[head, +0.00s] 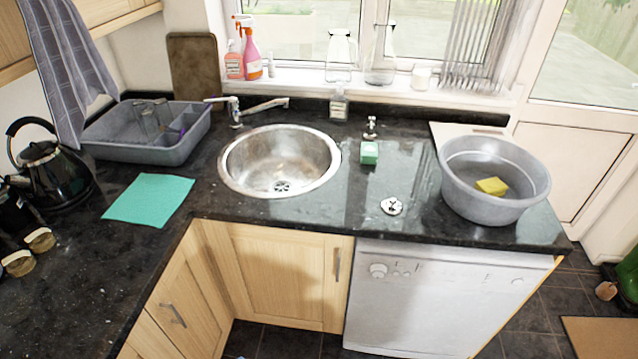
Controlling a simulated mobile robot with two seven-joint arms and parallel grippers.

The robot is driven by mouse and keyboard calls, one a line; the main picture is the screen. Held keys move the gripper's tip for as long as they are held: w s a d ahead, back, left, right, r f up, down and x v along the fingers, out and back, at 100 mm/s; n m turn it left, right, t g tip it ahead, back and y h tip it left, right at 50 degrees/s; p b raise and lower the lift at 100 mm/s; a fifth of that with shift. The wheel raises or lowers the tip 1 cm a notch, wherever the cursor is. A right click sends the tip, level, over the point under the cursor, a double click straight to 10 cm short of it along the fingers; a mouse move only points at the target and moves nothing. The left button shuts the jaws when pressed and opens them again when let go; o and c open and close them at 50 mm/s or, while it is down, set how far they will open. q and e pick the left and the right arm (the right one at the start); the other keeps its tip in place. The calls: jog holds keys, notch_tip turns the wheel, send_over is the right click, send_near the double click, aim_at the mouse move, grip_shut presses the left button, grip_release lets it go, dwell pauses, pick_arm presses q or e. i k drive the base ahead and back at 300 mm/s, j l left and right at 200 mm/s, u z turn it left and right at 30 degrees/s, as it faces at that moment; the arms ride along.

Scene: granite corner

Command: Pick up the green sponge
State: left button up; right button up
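A small green sponge (369,153) with a paler front face lies on the dark granite counter, just right of the round metal sink. It stands apart from the sink rim, in front of a small metal tap fitting. Nothing covers it. Neither of my grippers shows in the head view.
The sink (280,160) is empty. A grey basin (492,212) at the right holds a yellow sponge (491,186). A metal drain plug (391,206) lies in front of the green sponge. A teal cloth (148,199), grey dish rack (145,150) and black kettle (48,165) are left.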

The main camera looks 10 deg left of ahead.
aim_at(369, 150)
jog(key=i+l+u, duration=0.3)
jog(key=u, duration=0.15)
jog(key=i+l+u, duration=0.45)
